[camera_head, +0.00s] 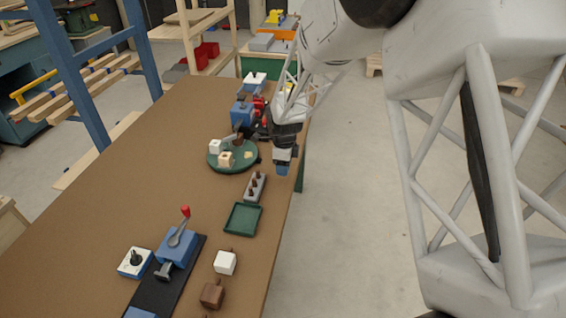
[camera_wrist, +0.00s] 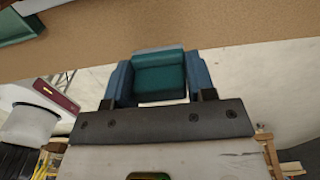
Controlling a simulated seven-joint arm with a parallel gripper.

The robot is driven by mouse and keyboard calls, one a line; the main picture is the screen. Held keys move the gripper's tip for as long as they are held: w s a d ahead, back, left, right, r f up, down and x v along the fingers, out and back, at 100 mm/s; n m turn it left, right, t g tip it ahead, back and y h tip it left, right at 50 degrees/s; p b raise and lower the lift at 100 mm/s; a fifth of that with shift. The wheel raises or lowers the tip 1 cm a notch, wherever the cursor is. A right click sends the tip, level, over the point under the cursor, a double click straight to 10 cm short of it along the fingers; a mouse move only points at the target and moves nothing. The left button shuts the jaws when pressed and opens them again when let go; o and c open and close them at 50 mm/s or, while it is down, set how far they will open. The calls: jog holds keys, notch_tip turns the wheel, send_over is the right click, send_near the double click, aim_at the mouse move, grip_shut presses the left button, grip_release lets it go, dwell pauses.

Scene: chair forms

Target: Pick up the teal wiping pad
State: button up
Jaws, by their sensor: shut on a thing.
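The teal wiping pad (camera_wrist: 160,78) is a small block between my gripper's two blue fingers (camera_wrist: 160,88) in the wrist view. My gripper is shut on it, with a finger against each side. In the head view my gripper (camera_head: 282,168) hangs over the right edge of the brown table, beside the round green plate. The pad is too small and too covered by the fingers to make out there.
A round green plate (camera_head: 220,166) with small blocks stands left of my gripper. A grey holder (camera_head: 255,187) with dark pegs and a green tray (camera_head: 243,219) lie nearer along the right edge. A blue lever device (camera_head: 175,248) stands in front. The table's left middle is clear.

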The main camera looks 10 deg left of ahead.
dwell(0.5)
jog(key=shift+o, duration=1.4)
jog(key=shift+c, duration=0.9)
jog(key=w+a+r, duration=0.2)
jog(key=w+a, duration=0.3)
jog(key=a, duration=0.2)
jog(key=w+a+r, duration=0.3)
jog(key=w+a, duration=0.2)
jog(key=a, duration=0.2)
jog(key=shift+w+a+r, duration=0.15)
jog(key=shift+a+r, duration=0.1)
jog(key=shift+a, duration=0.1)
